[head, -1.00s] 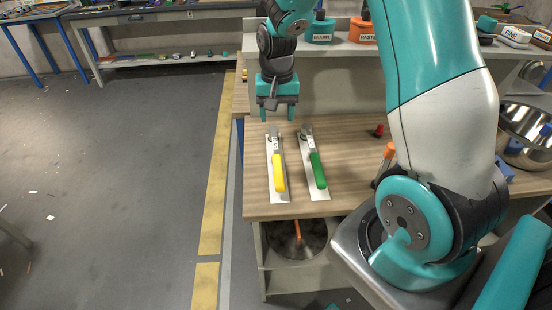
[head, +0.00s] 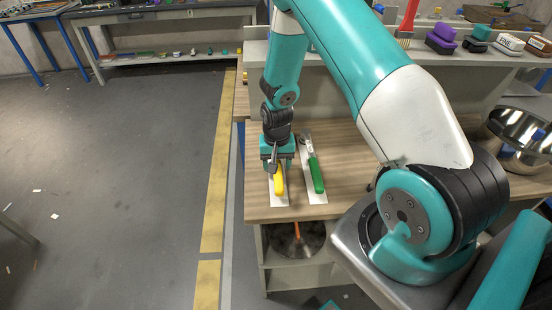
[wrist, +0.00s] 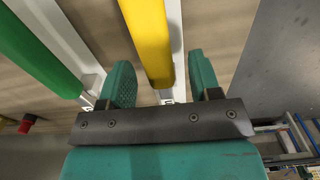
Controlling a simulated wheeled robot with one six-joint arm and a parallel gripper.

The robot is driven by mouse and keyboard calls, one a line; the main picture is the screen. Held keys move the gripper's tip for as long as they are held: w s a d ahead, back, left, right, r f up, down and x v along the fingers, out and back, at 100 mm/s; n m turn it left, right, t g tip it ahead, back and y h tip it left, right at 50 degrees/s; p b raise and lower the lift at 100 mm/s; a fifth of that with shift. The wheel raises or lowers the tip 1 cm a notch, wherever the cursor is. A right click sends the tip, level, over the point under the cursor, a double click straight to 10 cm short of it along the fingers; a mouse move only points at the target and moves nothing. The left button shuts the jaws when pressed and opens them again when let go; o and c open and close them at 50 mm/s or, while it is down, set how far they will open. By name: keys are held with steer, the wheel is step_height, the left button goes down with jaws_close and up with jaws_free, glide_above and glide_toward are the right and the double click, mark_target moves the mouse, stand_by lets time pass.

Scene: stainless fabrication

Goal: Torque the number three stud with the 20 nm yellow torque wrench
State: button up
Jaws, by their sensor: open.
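The yellow-handled torque wrench (head: 279,180) lies on a pale strip on the wooden bench, its upper part hidden by my gripper in the head view. My gripper (head: 278,171) points down over it. In the wrist view the yellow handle (wrist: 149,40) runs between the open fingers of my gripper (wrist: 162,85), with gaps on both sides. I cannot tell how far down the fingers reach. A green-handled wrench (head: 315,172) lies alongside to the right on its own strip; it shows at the left in the wrist view (wrist: 38,50). I cannot make out the number three stud.
The wooden bench top (head: 345,160) is clear right of the green wrench. A shelf behind holds a purple block (head: 441,38) and others. A metal bowl (head: 517,135) stands at the right. The bench's left edge is close to the yellow wrench.

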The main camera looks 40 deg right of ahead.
steer(key=shift+f, duration=0.7)
jaws_close()
steer(key=shift+r, duration=0.1)
